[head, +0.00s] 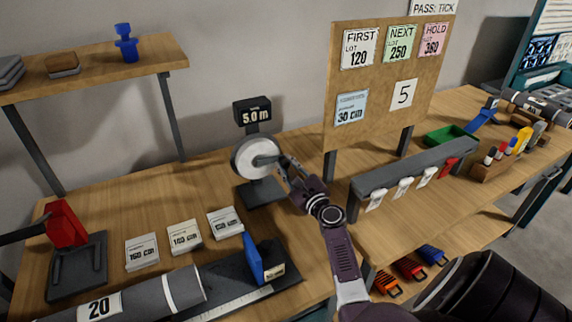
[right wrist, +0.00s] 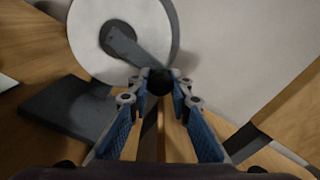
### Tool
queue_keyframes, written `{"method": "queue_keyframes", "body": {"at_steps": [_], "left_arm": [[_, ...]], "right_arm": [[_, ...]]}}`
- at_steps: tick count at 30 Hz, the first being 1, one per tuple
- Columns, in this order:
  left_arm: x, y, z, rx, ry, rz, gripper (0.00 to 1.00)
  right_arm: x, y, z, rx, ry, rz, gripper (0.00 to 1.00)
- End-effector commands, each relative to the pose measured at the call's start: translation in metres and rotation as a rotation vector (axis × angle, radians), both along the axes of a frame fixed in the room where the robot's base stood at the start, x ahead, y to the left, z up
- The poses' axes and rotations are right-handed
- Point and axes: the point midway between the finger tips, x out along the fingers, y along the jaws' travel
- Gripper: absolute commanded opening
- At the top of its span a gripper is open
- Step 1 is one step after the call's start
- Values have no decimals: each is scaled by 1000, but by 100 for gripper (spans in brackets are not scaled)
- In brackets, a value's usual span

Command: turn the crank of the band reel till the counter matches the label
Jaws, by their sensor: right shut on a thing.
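The band reel is a white disc (head: 243,158) on a dark stand with a flat base (head: 262,192) on the table. Its counter (head: 252,111) sits above it and reads 5.0 m. The grey crank arm (right wrist: 140,57) runs from the reel's hub toward the right. My right gripper (head: 285,163) is shut on the crank's dark knob (right wrist: 159,82), which sits between its blue-padded fingers in the right wrist view. A white card with a 5 (head: 403,94) hangs on the board. My left gripper is not in view.
The brown board (head: 380,125) stands behind, right of the reel. A grey rail with white tags (head: 415,165) is right of my arm. Several white label blocks (head: 184,236), a grey roll marked 20 (head: 150,298) and a red tool (head: 66,223) lie at the left front.

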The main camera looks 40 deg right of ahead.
Motion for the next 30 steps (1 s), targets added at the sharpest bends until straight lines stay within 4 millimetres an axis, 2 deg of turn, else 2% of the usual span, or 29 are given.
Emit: {"method": "queue_keyframes", "body": {"at_steps": [11,12,16,25,30], "left_arm": [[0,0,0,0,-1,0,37],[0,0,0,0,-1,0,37],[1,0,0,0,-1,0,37],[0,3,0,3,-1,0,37],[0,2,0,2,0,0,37]], "right_arm": [[0,0,-1,3,1,-1,0],[0,0,-1,2,1,-1,22],[0,0,-1,2,0,-1,36],[-1,0,-1,2,1,0,36],[-17,4,-2,1,3,1,36]]}}
